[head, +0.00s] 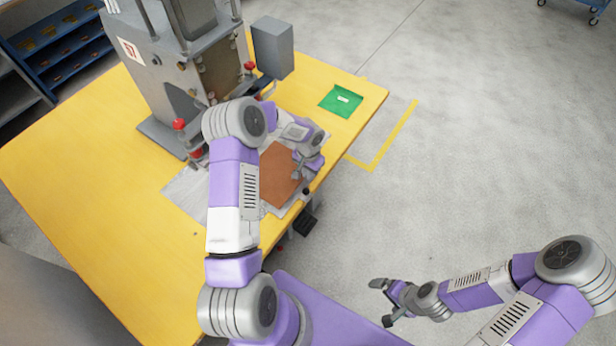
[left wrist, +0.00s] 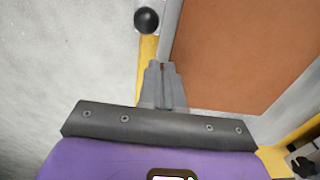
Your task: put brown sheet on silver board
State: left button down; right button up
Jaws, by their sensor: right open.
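The brown sheet (head: 279,174) lies over the silver board (head: 188,188), on the yellow table at the foot of the machine. In the left wrist view the sheet (left wrist: 245,50) fills the upper right, with a pale grey margin along its edge. My left gripper (head: 299,172) is at the sheet's near right edge. My arm hides part of the board and sheet. My right gripper (head: 384,303) is open and empty above the floor, away from the table.
A grey machine (head: 175,65) with red knobs stands behind the board. A green sheet (head: 341,100) with a white label lies at the table's right corner. A black knob (left wrist: 147,20) is near my left fingers. The yellow table (head: 75,165) is clear at the left.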

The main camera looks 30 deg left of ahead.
pick_arm(q)
notch_tip(320, 180, down, 3)
jog(key=shift+f, duration=0.15)
jog(key=shift+f+b, duration=0.15)
jog(key=shift+b, duration=0.15)
jog(key=c, duration=1.3)
grip_release()
jog(key=shift+r, duration=0.2)
